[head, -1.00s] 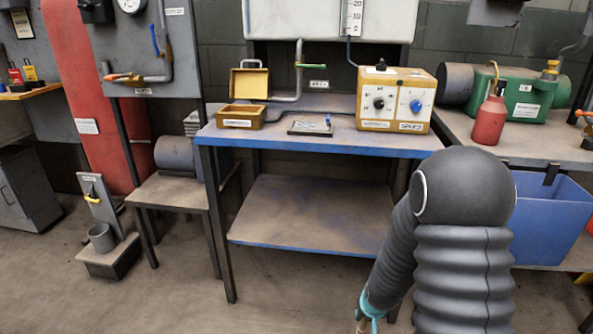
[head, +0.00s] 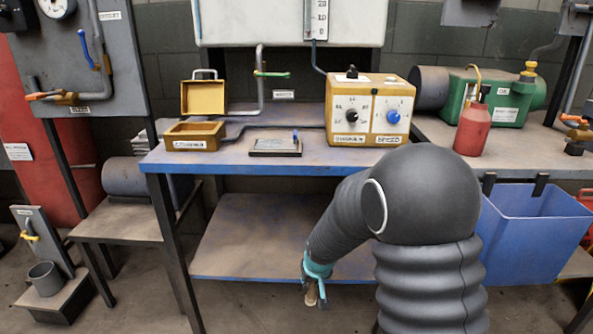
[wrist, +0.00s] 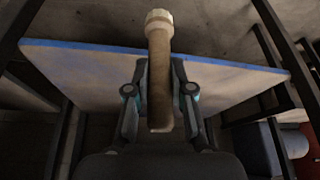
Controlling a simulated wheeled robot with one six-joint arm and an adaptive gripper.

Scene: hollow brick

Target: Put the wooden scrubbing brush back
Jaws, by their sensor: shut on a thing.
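The wooden scrubbing brush (wrist: 159,50) is held between the two fingers of my gripper (wrist: 160,92) in the wrist view. Its brown handle runs up the picture to a pale, wider end at the top. My gripper is shut on it. In the head view my gripper (head: 317,284) hangs low in front of the workbench's lower shelf (head: 240,235). Only a small brown part of the brush (head: 311,297) shows there below the teal band. The bristles cannot be made out clearly.
On the workbench top (head: 235,150) stand an open yellow box (head: 193,136), a small plate (head: 276,148) and a yellow control box (head: 368,112). A blue bin (head: 535,228) hangs at the right. A grey cup (head: 45,279) stands on a low stand at the left. The lower shelf looks empty.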

